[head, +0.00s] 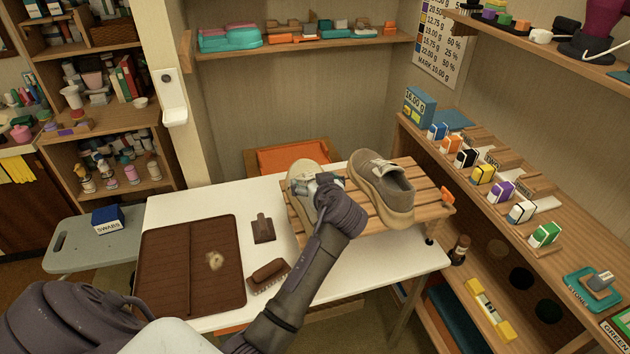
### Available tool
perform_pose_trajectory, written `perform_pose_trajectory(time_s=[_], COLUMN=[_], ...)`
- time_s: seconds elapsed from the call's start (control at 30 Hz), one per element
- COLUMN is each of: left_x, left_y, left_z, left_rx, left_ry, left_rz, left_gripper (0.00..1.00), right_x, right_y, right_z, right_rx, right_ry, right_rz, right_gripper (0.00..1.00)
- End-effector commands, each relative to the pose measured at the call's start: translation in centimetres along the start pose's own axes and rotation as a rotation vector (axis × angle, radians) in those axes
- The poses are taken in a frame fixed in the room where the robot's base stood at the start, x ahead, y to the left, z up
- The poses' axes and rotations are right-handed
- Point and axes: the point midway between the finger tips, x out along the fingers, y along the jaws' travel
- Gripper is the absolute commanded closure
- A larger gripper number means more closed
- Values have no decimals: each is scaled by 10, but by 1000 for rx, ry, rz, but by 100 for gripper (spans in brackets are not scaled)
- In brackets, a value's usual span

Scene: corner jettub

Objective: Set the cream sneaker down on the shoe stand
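The wooden slatted shoe stand (413,174) is on the right part of the white table. The cream sneaker (298,170) is at the stand's left end, partly covered by my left gripper (313,184). The gripper is at the sneaker's opening, but its fingertips are too small and hidden to tell whether they are closed on it. I cannot tell whether the sneaker's sole touches the slats. A grey-taupe shoe (385,190) with a cream sole sits on the stand to the right of the gripper. My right gripper is out of view.
A brown mat (165,262) with a light tuft on it, a brush (268,275) and a small brown tool (263,228) lie on the white table (215,198). Shelves with small boxes (483,175) line the right side.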

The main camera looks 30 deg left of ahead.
Motion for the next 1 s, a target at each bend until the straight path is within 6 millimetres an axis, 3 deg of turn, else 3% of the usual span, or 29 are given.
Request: perform_pose_trajectory(time_s=[0.27, 0.7, 1.0], left_x=[-6, -70, -75], left_y=[1, 0, 0], left_z=[2, 1, 0], left_rx=[0, 0, 0], left_ry=[-3, -2, 0], left_rz=[2, 1, 0], left_gripper=[7, 7, 7], right_x=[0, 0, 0], right_y=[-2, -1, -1], right_z=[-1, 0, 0], right_rx=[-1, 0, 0], right_ry=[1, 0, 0], right_rz=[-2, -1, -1], right_gripper=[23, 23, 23])
